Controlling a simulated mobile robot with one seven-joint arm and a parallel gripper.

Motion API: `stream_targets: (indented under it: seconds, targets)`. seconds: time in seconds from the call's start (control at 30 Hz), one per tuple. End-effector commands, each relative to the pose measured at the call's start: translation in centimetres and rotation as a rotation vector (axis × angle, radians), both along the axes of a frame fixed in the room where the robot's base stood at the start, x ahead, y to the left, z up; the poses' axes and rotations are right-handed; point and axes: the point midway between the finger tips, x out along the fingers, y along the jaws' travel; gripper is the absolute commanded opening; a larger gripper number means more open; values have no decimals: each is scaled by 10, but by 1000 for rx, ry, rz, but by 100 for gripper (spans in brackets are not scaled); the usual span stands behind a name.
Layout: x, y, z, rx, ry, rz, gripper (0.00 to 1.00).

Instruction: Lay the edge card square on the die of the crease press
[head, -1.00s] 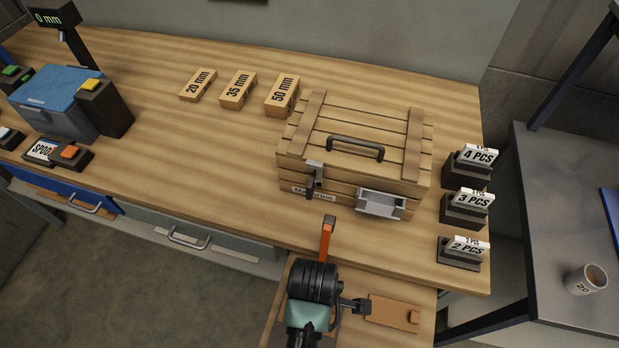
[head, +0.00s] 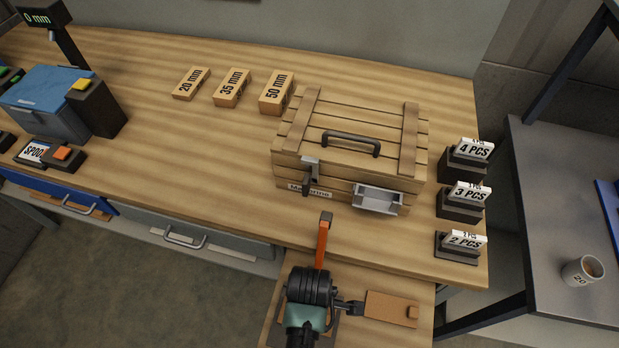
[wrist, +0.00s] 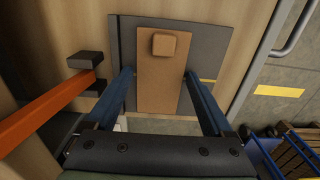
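The edge card (wrist: 165,90) is a thin brown rectangle with a small raised block near its far end. In the wrist view it sits between the two blue fingertips of my gripper (wrist: 160,76), which meet its long sides. Behind the card is a larger dark grey plate (wrist: 213,45), apparently the press die; the card covers part of it. The gap between card and plate cannot be judged. An orange lever with a dark grip (wrist: 45,108) stands at the left. In the head view the card (head: 391,306) shows just right of my gripper (head: 350,307), and the die is largely hidden.
A wooden crate (head: 347,145) with a handle and latch stands behind on the bench. Several tagged dark stands (head: 462,205) are at its right. Wooden blocks (head: 233,87) lie further back. A cup (head: 582,271) stands on the side table.

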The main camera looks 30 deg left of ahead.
Motion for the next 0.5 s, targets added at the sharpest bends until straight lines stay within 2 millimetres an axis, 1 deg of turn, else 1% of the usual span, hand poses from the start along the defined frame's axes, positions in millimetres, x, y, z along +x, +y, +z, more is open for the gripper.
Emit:
stream_targets:
  seconds: [0.17, 0.27, 0.37, 0.5]
  targets:
    - [0, 0, 1, 0, 0, 0, 86]
    - [1, 0, 8, 1, -3, 0, 86]
    - [1, 0, 23, 2, -4, 0, 86]
    - [2, 0, 53, 3, -5, -2, 86]
